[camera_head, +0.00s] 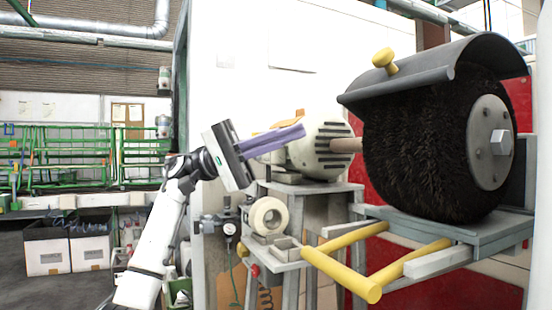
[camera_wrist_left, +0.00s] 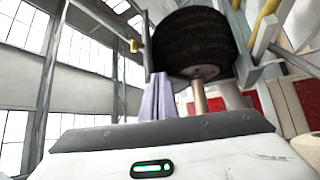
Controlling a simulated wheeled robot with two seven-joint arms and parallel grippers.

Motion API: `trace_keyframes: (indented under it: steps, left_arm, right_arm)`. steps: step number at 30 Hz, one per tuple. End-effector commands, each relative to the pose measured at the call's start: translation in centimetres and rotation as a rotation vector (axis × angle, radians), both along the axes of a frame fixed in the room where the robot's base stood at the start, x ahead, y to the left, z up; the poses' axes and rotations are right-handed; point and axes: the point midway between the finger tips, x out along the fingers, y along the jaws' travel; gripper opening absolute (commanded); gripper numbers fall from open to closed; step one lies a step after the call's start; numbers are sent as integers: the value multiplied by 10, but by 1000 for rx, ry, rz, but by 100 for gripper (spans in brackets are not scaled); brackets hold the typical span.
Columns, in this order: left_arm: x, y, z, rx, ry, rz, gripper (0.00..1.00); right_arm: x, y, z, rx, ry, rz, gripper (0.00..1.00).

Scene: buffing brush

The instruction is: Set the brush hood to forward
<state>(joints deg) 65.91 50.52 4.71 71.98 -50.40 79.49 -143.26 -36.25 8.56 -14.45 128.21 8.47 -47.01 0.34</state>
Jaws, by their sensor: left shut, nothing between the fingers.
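The brush hood (camera_head: 440,65) is a curved grey cover over the top of the round dark brush (camera_head: 415,150). A yellow knob (camera_head: 384,60) sticks up from its left side. My left gripper (camera_head: 301,131) is shut and empty, with its purple fingers pointing right in front of the motor housing (camera_head: 322,150). It is left of and below the hood and knob, apart from both. In the left wrist view the shut fingers (camera_wrist_left: 157,98) show below the brush (camera_wrist_left: 192,42). My right gripper is not in view.
A yellow bar frame (camera_head: 340,270) juts forward below the brush, beside a grey shelf (camera_head: 450,232). A shaft (camera_head: 346,145) joins motor and brush. A small white wheel (camera_head: 268,216) stands below my gripper. Space above the motor, left of the knob, looks clear.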

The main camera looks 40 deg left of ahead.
Motion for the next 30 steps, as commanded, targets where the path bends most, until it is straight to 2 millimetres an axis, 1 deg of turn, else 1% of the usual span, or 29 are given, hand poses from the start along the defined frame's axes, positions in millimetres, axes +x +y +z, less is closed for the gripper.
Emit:
trace_keyframes:
  steps: [1, 3, 6, 9, 30]
  left_arm:
    - [-1, 8, -7, -2, 1, 3, 0]
    - [-2, 16, -11, -3, -1, 4, 0]
    - [-3, 24, -15, -4, -1, 5, 0]
    - [-4, 27, -17, -4, -2, 5, 0]
    - [-4, 27, -17, -4, -3, 6, 0]
  right_arm:
    - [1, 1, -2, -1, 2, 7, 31]
    - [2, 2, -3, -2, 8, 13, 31]
    - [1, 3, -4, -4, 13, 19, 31]
    - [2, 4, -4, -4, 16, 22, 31]
    - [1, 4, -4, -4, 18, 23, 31]
